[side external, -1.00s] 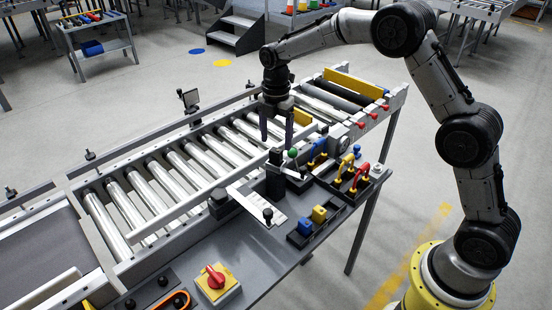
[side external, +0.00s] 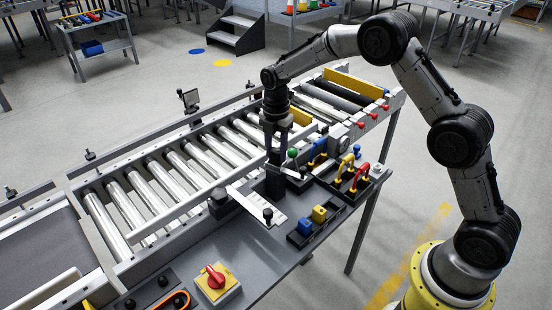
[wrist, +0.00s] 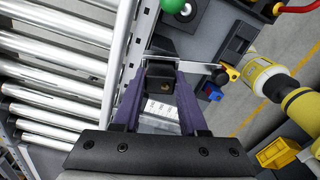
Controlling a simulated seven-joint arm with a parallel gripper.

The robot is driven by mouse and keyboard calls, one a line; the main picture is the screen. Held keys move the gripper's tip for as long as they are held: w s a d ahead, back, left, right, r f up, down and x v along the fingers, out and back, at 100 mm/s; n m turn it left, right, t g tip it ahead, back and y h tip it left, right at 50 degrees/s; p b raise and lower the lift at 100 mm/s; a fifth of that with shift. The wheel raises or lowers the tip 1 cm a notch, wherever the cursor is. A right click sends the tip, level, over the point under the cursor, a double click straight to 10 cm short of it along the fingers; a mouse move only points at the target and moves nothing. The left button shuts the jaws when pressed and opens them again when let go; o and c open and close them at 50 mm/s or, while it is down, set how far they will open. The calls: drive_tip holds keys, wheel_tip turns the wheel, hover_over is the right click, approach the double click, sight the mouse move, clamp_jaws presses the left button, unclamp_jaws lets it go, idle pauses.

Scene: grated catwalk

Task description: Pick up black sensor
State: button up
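The black sensor (side external: 274,182) stands upright as a dark block on a post at the grey bench's edge, beside the roller conveyor. In the wrist view its square black top (wrist: 160,84) lies between my fingertips. My gripper (side external: 276,150) points down directly above it in the side view, with its two purple-grey fingers apart. In the wrist view my gripper (wrist: 162,68) has one finger on each side of the block. I cannot tell whether the fingers touch it. The lower part of the sensor is hidden in the wrist view.
A green knob (side external: 292,153) stands close to the right. A white bracket plate (side external: 255,203) lies at the front left. Trays with yellow and red handles (side external: 361,176) and small blue and yellow blocks (side external: 319,214) are to the right. Conveyor rollers (side external: 205,160) run behind.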

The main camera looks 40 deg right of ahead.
sight(276, 150)
clamp_jaws()
drive_tip(key=shift+r, duration=0.1)
drive_tip(key=shift+r, duration=0.45)
wheel_tip(276, 150, up, 2)
drive_tip(key=shift+r, duration=0.2)
drive_tip(key=s+r, duration=0.9)
drive_tip(key=s, duration=0.5)
drive_tip(key=shift+r, duration=0.3)
